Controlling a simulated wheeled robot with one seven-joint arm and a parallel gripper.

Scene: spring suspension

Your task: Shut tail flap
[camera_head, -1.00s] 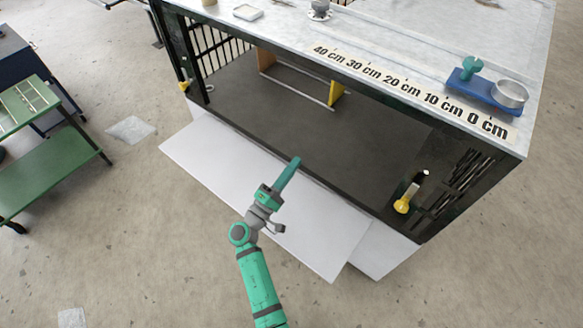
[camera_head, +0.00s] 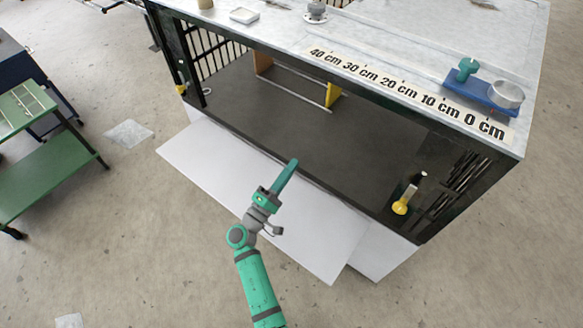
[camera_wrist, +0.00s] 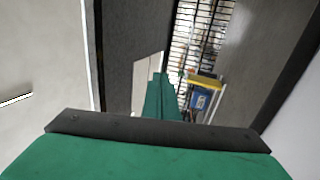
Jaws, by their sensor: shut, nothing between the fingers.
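The tail flap (camera_head: 215,165) is a white panel along the near lower edge of the dark cargo box (camera_head: 290,130). It is folded down and sticks outward, so the box stands open. My gripper (camera_head: 291,166) is shut and empty. It appears over the flap's inner edge, near the front edge of the box floor; I cannot tell whether it touches anything. In the wrist view, my green fingers (camera_wrist: 160,85) point along the box, toward the barred side.
The white box top (camera_head: 420,50) carries a centimetre scale (camera_head: 410,92) and a blue device with a metal cup (camera_head: 485,90). A yellow-ended latch (camera_head: 402,205) is at the right post. An orange-and-yellow frame (camera_head: 300,82) stands inside. A green cart (camera_head: 45,165) stands left.

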